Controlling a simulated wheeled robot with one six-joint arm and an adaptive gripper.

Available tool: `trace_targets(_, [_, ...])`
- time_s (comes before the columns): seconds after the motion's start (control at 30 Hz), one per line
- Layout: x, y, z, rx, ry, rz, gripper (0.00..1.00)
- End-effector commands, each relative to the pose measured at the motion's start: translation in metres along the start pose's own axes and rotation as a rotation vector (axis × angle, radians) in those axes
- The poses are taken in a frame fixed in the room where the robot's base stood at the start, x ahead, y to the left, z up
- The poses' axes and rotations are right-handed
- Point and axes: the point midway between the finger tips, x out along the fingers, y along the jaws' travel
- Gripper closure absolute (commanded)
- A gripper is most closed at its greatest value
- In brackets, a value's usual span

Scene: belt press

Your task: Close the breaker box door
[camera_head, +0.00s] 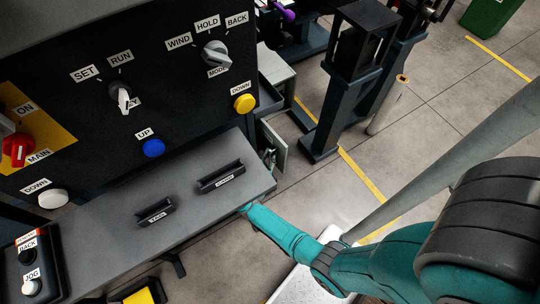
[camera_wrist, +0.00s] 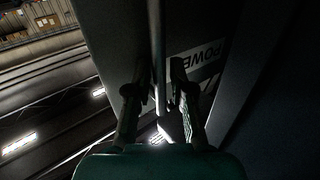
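A small grey-green panel (camera_head: 273,147), which looks like the breaker box door, stands out from the right side of the dark console, beyond the shelf. Small parts show beside it, too small to make out. My teal arm reaches under the shelf's right corner, and my gripper is hidden there in the head view. In the wrist view my gripper (camera_wrist: 157,80) has its two dark fingers apart. A thin upright edge or bar shows between them; I cannot tell whether they touch it. A dark surface with a partly hidden POWER label (camera_wrist: 200,60) is just behind the right finger.
The grey shelf (camera_head: 110,235) with two black holders is just above my gripper. The control panel (camera_head: 130,100) carries knobs and buttons. A dark machine stand (camera_head: 330,110) and a pale roll (camera_head: 388,105) stand right of it. Floor between is open.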

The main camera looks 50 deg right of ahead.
Motion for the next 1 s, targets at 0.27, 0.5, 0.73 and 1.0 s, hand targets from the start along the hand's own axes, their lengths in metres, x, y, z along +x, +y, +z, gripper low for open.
trace_targets(0.27, [0.000, 0.000, 0.000, 0.000, 0.000, 0.000, 1.00])
trace_targets(0.5, [0.001, 0.001, 0.000, 0.000, 0.000, -0.004, 1.00])
trace_targets(0.73, [0.009, 0.011, 0.001, 0.000, -0.001, -0.050, 1.00])
trace_targets(1.0, [0.034, 0.031, 0.001, -0.002, -0.001, -0.181, 1.00])
